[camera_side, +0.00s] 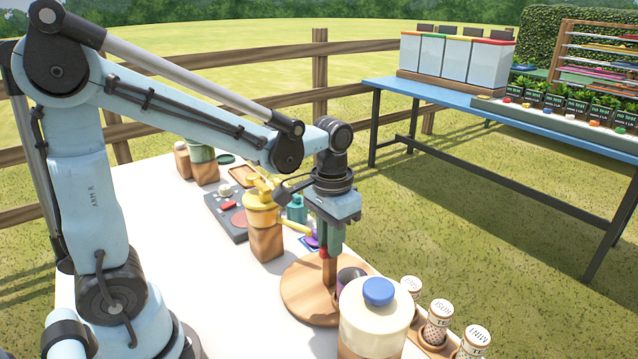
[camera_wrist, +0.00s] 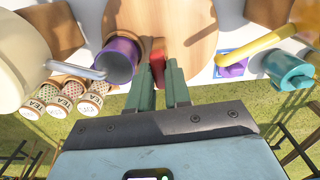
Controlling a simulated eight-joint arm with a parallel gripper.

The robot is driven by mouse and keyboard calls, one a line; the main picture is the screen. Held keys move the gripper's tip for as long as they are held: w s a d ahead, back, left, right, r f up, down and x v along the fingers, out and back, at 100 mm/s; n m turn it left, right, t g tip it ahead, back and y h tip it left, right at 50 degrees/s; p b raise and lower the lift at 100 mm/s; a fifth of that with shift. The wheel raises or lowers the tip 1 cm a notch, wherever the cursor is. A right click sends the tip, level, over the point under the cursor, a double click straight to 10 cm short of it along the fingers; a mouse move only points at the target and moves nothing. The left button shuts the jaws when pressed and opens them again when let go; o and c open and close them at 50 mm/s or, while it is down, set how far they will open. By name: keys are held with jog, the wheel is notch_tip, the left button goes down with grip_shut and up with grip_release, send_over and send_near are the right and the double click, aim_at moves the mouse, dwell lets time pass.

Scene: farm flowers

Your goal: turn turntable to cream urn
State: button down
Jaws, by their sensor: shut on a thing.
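The round wooden turntable (camera_side: 297,292) lies on the white table, and it also shows in the wrist view (camera_wrist: 185,25). My gripper (camera_wrist: 160,82) points down at the turntable's edge, with its green fingers shut on a red peg (camera_wrist: 158,74). In the side view the peg (camera_side: 325,270) is mostly hidden by the fingers. A purple cup (camera_wrist: 122,60) stands on the turntable near the peg. The cream urn (camera_side: 375,318) with a blue lid stands at the front; in the wrist view its grey spout (camera_wrist: 75,68) ends at the cup's mouth.
A yellow urn (camera_side: 262,212) on a wooden block stands behind the turntable, its yellow spout (camera_wrist: 255,44) pointing toward it. A teal pot (camera_wrist: 290,68) is nearby. Several labelled jars (camera_side: 437,320) stand in a wooden rack beside the cream urn. The table's left front is clear.

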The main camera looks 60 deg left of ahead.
jog(key=shift+m, duration=0.4)
dwell(0.3)
jog(key=c, duration=1.1)
grip_release()
jog(key=shift+o, duration=0.2)
jog(key=shift+r, duration=0.1)
notch_tip(320, 180, up, 12)
jog(key=shift+s, duration=0.1)
jog(key=s+f+t, duration=0.4)
jog(key=f+t, duration=0.3)
jog(key=f, duration=0.1)
jog(key=shift+s, duration=0.2)
